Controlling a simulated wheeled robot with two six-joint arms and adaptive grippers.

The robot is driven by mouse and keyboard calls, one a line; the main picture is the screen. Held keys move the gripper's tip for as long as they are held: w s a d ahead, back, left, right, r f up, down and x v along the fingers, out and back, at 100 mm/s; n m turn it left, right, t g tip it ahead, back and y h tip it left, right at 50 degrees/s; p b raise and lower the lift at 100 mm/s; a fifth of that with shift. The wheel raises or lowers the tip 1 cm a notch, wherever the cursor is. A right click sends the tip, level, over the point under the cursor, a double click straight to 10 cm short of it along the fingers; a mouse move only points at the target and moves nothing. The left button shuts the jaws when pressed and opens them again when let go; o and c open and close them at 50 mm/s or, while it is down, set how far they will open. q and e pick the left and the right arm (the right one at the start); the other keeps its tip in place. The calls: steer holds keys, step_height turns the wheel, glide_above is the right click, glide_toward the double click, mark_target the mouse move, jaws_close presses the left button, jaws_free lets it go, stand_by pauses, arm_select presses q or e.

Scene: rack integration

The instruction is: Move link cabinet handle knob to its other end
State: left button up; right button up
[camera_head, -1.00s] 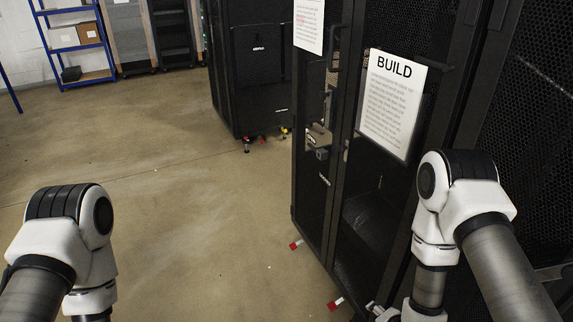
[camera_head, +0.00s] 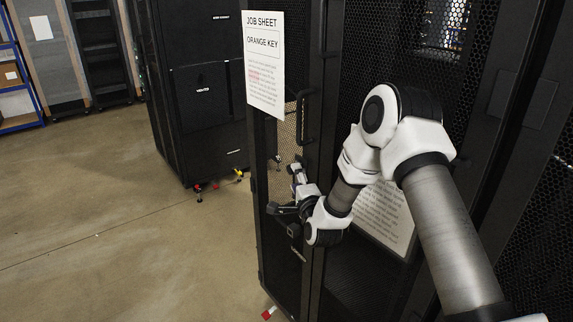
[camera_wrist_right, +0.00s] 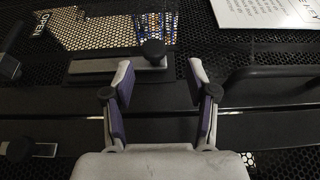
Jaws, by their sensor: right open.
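In the right wrist view, a black round knob (camera_wrist_right: 152,53) sits at the right end of a short grey metal bar (camera_wrist_right: 105,66) on the perforated cabinet door. My right gripper (camera_wrist_right: 160,70) is open, its fingertips on either side of the knob, with visible gaps to it; depth to the knob is hard to judge. In the head view, my right gripper (camera_head: 295,188) is in front of the black cabinet door (camera_head: 283,265), below a black pull handle (camera_head: 304,117). The knob cannot be made out there. My left gripper is out of view.
A job sheet (camera_head: 264,65) hangs on the cabinet door, and another sheet (camera_head: 385,222) is partly behind my right arm. A second dark cabinet (camera_head: 205,120) stands behind at left. The floor (camera_head: 130,230) at left is clear. More dark knobs (camera_wrist_right: 20,150) show in the wrist view.

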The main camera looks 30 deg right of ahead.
mark_target(288, 171)
steer(key=x, duration=0.2)
steer(key=p+x, duration=0.1)
steer(key=x, duration=0.1)
steer(key=f+x, duration=0.1)
steer(key=x, duration=0.2)
steer(key=shift+f, duration=0.1)
steer(key=shift+s+a+r, duration=0.1)
steer(key=shift+s+r, duration=0.15)
steer(key=shift+s, duration=0.05)
steer(key=shift+w+f, duration=0.1)
steer(key=shift+w, duration=0.05)
jaws_close()
steer(key=shift+a+f, duration=0.15)
steer(key=shift+a, duration=0.2)
arm_select(q)
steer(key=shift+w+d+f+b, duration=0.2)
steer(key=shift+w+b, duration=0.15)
steer(key=shift+b, duration=0.45)
arm_select(e)
steer(key=a, duration=0.2)
steer(key=shift+a, duration=0.4)
steer(key=shift+c, duration=1.6)
jaws_free()
steer(key=o, duration=0.3)
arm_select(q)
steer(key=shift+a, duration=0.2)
arm_select(e)
steer(key=shift+a, duration=0.15)
